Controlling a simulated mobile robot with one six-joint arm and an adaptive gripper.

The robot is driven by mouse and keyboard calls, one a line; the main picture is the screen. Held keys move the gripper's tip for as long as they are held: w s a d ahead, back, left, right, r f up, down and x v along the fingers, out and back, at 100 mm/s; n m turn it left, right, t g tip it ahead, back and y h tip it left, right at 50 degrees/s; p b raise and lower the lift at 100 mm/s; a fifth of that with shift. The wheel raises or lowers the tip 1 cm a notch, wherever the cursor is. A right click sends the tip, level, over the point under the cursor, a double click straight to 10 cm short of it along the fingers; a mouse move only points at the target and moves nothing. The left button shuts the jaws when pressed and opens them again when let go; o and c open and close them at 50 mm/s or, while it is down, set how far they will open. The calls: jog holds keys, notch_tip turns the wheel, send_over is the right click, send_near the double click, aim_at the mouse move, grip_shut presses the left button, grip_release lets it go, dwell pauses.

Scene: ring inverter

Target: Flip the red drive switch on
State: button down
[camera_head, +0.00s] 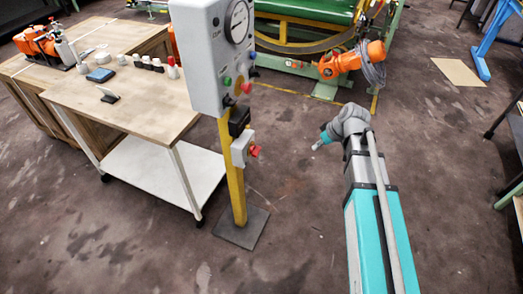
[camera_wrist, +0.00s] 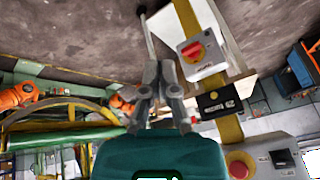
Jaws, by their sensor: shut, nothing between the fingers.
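A red switch (camera_head: 255,150) sticks out from a small light grey box (camera_head: 239,148) on a yellow post (camera_head: 237,185). In the wrist view the red switch (camera_wrist: 193,51) sits on the front of its box, right of my fingers. A second red knob (camera_head: 246,87) is on the larger grey panel above; it also shows in the wrist view (camera_wrist: 239,166). My gripper (camera_head: 317,146) is shut and empty, to the right of the post and apart from the switch. In the wrist view my gripper (camera_wrist: 160,68) points up the picture. The switch position cannot be told.
The grey panel (camera_head: 205,60) carries a gauge (camera_head: 239,22). A black block (camera_head: 239,120) sits between panel and switch box. A wooden workbench (camera_head: 130,108) stands left. A green machine (camera_head: 310,15) and an orange robot arm (camera_head: 345,62) stand behind. The floor around my gripper is clear.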

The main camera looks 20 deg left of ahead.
jog(key=w+a+n+y+b, duration=0.1)
jog(key=w+a+n, duration=0.1)
jog(key=a, duration=0.6)
jog(key=w+a+f+n+y+b, duration=0.1)
jog(key=w+a+n+y+b, duration=0.1)
jog(key=a+n, duration=0.2)
jog(key=a, duration=0.3)
jog(key=shift+w+a+n+y, duration=0.15)
jog(key=shift+a+n+y, duration=0.15)
jog(key=shift+a+n, duration=0.1)
jog(key=shift+a+f+b, duration=0.1)
jog(key=shift+f+b, duration=0.1)
jog(key=shift+b, duration=0.2)
jog(key=b, duration=0.8)
send_over(259, 148)
notch_tip(259, 148, down, 8)
jog(key=shift+w+r, duration=0.1)
jog(key=shift+r, duration=0.15)
jog(key=shift+d+f+b, duration=0.2)
jog(key=shift+f+b, duration=1.2)
jog(key=shift+f, duration=0.25)
jog(key=shift+a+g, duration=0.3)
